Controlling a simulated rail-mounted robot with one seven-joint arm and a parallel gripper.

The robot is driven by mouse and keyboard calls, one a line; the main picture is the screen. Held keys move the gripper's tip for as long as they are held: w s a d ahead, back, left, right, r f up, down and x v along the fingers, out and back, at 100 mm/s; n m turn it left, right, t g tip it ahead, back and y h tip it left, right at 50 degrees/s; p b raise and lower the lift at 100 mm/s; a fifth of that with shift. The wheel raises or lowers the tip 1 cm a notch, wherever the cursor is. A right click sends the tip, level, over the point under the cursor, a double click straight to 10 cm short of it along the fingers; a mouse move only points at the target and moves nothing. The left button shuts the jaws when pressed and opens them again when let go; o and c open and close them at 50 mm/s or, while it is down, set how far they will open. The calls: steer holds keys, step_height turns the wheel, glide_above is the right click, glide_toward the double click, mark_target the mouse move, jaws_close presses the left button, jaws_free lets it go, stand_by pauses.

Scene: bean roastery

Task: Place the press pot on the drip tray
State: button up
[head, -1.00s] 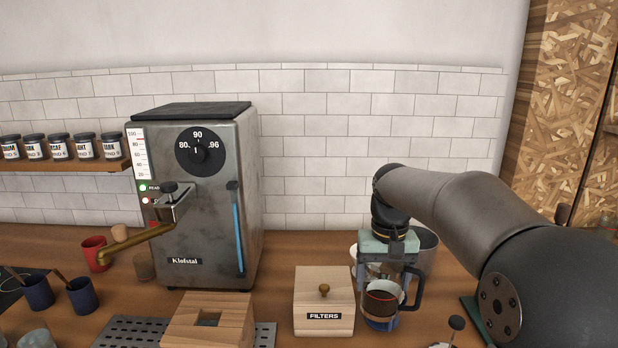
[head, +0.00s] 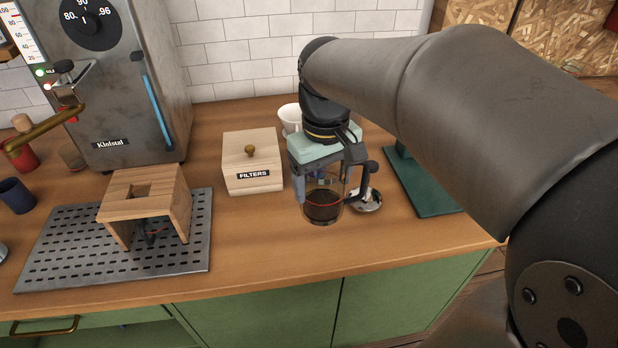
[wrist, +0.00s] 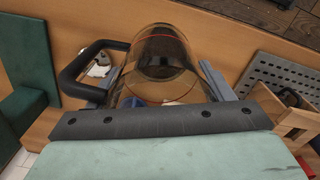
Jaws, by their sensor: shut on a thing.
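The press pot (head: 322,207) is a clear glass pot with dark liquid, a red line around it and a black handle. My gripper (head: 323,180) is shut on it from above, and the pot looks upright. In the wrist view the pot (wrist: 165,62) is between the two fingers, with its handle (wrist: 78,75) to the left. The perforated metal drip tray (head: 60,250) lies on the counter at the left in the head view, apart from the pot. Its edge also shows at the right of the wrist view (wrist: 268,72). Whether the pot's base touches the counter is hard to tell.
A wooden stand (head: 145,190) with a hole stands on the tray, with a small dark item under it. A filters box (head: 253,172) sits between tray and pot. A white cup (head: 289,117) is behind the pot; a green stand (head: 425,185) is right. The tray's front left is bare.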

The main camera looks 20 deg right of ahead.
mark_target(330, 193)
steer(key=s, duration=0.3)
steer(key=shift+d+f+n, duration=0.2)
steer(key=shift+f+n, duration=0.05)
steer(key=shift+n, duration=0.05)
steer(key=shift+w+d+f, duration=0.1)
steer(key=shift+w+f, duration=0.15)
steer(key=shift+w+d+f+p, duration=0.3)
steer(key=shift+w+f+p, duration=0.2)
steer(key=shift+w+f, duration=1.65)
steer(key=shift+w+d+f+p, duration=0.3)
steer(key=shift+w+f+p, duration=0.25)
steer(key=shift+w+f, duration=1.55)
steer(key=shift+w+d+f+p, duration=0.3)
steer(key=shift+w+f+p, duration=0.2)
steer(key=shift+w+f, duration=1.65)
steer(key=shift+f, duration=0.2)
steer(key=o, duration=1.3)
steer(key=shift+r, duration=0.1)
